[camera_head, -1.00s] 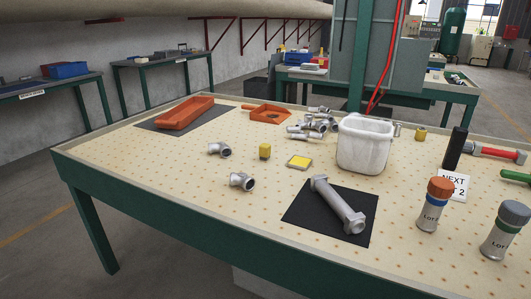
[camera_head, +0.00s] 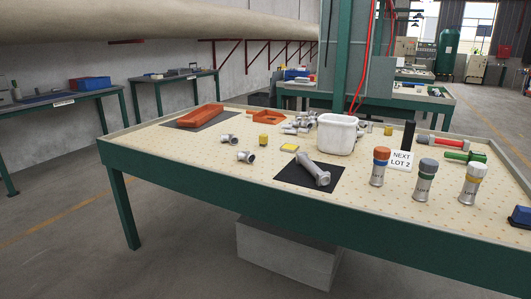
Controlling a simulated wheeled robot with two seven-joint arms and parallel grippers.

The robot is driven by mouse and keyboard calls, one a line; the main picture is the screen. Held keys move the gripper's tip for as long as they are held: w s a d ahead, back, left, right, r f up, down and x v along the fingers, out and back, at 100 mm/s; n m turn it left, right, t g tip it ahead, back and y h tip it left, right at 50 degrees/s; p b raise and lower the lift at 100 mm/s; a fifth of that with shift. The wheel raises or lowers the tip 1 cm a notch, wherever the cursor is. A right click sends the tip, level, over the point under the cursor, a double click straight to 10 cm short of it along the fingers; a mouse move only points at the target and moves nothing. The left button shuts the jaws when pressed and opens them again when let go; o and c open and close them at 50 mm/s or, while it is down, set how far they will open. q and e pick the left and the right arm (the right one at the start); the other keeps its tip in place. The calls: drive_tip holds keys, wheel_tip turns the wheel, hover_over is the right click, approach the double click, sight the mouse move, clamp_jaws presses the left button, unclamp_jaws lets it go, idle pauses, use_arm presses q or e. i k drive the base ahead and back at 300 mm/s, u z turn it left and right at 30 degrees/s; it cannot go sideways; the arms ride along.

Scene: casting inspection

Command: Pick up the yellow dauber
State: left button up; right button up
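Three bottle-shaped daubers stand upright along the right front part of the table. The rightmost dauber (camera_head: 471,187) has a pale cap and a yellowish band below it. The middle dauber (camera_head: 424,182) has a grey cap, and the left one (camera_head: 379,167) has an orange cap with a blue band. All three are free of any gripper. Neither of my grippers shows in the head view.
The pegboard table (camera_head: 230,175) has a raised rim. A white bin (camera_head: 337,135), a "NEXT LOT 2" sign (camera_head: 401,161), a black block (camera_head: 408,135), a red-handled tool (camera_head: 440,140) and a green tool (camera_head: 465,156) stand or lie behind the daubers. A metal casting (camera_head: 310,170) lies on a black mat.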

sight(263, 138)
drive_tip(key=u, duration=0.7)
drive_tip(key=i, duration=0.55)
drive_tip(key=u, duration=0.5)
drive_tip(key=i, duration=0.95)
drive_tip(key=z, duration=0.3)
